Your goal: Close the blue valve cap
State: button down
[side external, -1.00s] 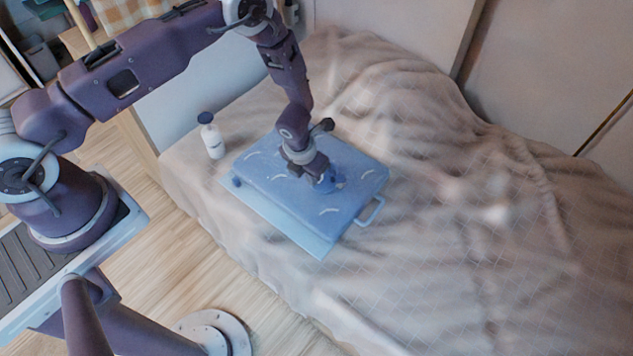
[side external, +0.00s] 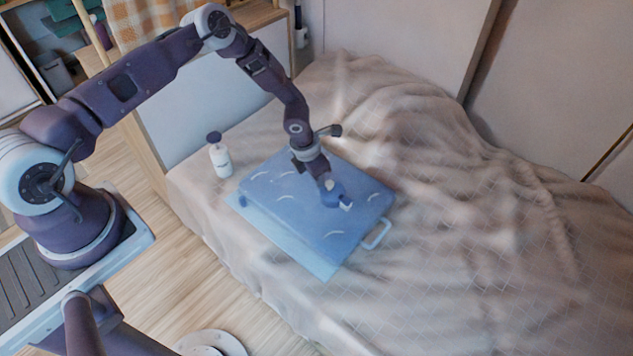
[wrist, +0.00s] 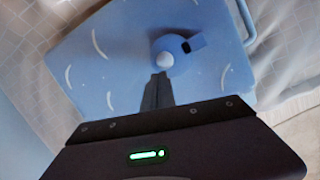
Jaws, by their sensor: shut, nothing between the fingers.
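A blue, cushion-like slab (side external: 283,205) with white curved marks lies on the bed. Its blue valve (side external: 330,197) is near the middle of the top, with a round base and a white centre. In the wrist view the valve (wrist: 170,44) lies just beyond my fingertips. The blue valve cap (wrist: 193,43) sticks out to the right of the white centre, which is uncovered, so the cap looks open. My gripper (side external: 325,181) points down near the valve. In the wrist view its fingers (wrist: 160,76) are together and empty. Whether they touch the valve is unclear.
A white bottle with a dark top (side external: 221,160) stands on the bed left of the slab. A light-blue handle loop (side external: 377,234) sticks out from the slab's right side. The rumpled beige blanket (side external: 470,220) rises behind and to the right. The slab's front top is clear.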

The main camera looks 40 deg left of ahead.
jog(key=shift+w, duration=0.35)
dwell(0.4)
